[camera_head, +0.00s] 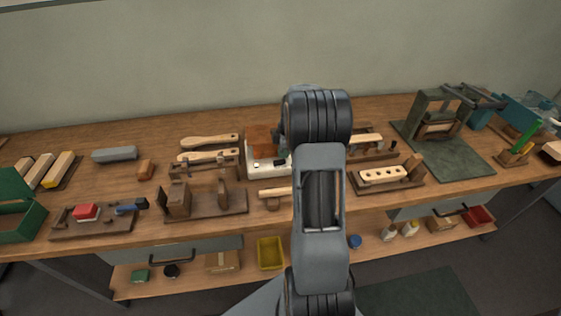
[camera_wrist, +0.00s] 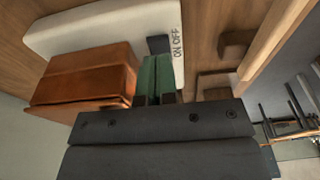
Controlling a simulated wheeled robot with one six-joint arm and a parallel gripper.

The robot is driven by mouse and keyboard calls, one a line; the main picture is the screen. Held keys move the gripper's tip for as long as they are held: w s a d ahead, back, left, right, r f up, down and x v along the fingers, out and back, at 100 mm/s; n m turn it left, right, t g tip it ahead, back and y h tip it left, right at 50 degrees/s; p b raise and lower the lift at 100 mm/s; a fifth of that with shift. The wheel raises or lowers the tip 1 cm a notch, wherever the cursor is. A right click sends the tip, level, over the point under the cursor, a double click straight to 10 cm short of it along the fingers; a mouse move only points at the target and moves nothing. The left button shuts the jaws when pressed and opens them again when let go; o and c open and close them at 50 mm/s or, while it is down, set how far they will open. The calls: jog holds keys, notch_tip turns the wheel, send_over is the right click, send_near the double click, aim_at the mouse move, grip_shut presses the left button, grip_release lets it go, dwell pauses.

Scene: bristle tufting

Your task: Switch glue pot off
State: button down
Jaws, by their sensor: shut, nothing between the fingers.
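The glue pot is a copper-brown box-shaped pot (camera_wrist: 85,75) on a white base (camera_wrist: 105,27); in the head view its brown top (camera_head: 261,139) and white base (camera_head: 254,169) show left of my arm. A small dark switch (camera_wrist: 158,44) sits on the base beside the printed words ON and OFF. My gripper (camera_wrist: 155,58) has its green fingers shut together and empty, with the tips right at the switch. Whether they touch it, and which way the switch is set, I cannot tell. In the head view my arm hides the gripper's fingers.
Brush handles (camera_head: 209,140) and a wooden fixture (camera_head: 205,202) lie left of the pot. A drilled wooden block (camera_head: 382,175) on a tray stands to the right, with a green press (camera_head: 436,114) beyond. In the wrist view, dark wooden blocks (camera_wrist: 235,45) are near the base.

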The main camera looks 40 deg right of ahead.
aim_at(284, 161)
jog(key=shift+f+b, duration=0.75)
jog(key=shift+f, duration=0.25)
dwell(0.4)
jog(key=shift+r, duration=0.1)
jog(key=shift+r+p, duration=2.25)
jog(key=shift+r, duration=1.2)
